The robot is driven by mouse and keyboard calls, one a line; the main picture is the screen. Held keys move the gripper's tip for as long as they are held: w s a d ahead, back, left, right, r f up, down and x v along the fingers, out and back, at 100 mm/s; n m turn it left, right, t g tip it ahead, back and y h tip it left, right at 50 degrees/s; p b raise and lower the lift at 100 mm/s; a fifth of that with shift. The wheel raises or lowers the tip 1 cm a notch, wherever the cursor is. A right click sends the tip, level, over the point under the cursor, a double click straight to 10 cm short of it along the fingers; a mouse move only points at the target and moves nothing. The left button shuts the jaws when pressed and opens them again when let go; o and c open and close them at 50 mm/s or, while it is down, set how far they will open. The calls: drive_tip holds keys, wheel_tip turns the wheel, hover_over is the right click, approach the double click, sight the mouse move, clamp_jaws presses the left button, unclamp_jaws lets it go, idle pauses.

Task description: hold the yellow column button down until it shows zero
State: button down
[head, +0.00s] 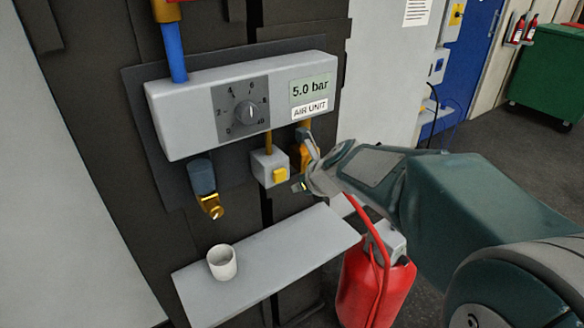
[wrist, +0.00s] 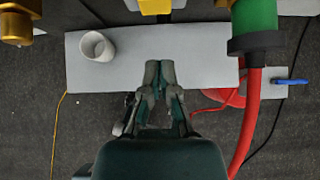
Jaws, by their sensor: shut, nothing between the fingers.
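The yellow button (head: 281,175) sits on the front of a small grey box (head: 263,165) under the air unit (head: 240,100). The unit's display (head: 310,89) reads 5.0 bar. In the wrist view the button's yellow (wrist: 157,6) shows at the top edge, partly cut off. My gripper (head: 300,186) is to the right of the button in the head view. Its fingers (wrist: 160,72) are shut and empty in the wrist view, with a visible gap between their tips and the yellow.
A grey shelf (head: 285,250) below carries a white cup (head: 222,262) at its left. A brass fitting (head: 210,204) hangs left of the button. A green-and-black coupling (wrist: 254,30) with a red hose (wrist: 250,115) is close on the right. A red tank (head: 370,285) stands below.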

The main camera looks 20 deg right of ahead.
sight(282, 174)
drive_tip(key=w, duration=0.1)
drive_tip(key=w+a, duration=0.1)
drive_tip(key=w, duration=0.1)
drive_tip(key=w+a+f, duration=0.1)
drive_tip(key=shift+w, duration=0.35)
drive_tip(key=shift+d, duration=0.1)
drive_tip(key=shift+w+a+r, duration=0.15)
drive_tip(key=shift+w+a, duration=0.05)
drive_tip(key=shift+w, duration=0.6)
drive_tip(key=shift+d, duration=0.15)
drive_tip(key=shift+w+a, duration=0.1)
drive_tip(key=shift+a, duration=0.15)
idle(1.2)
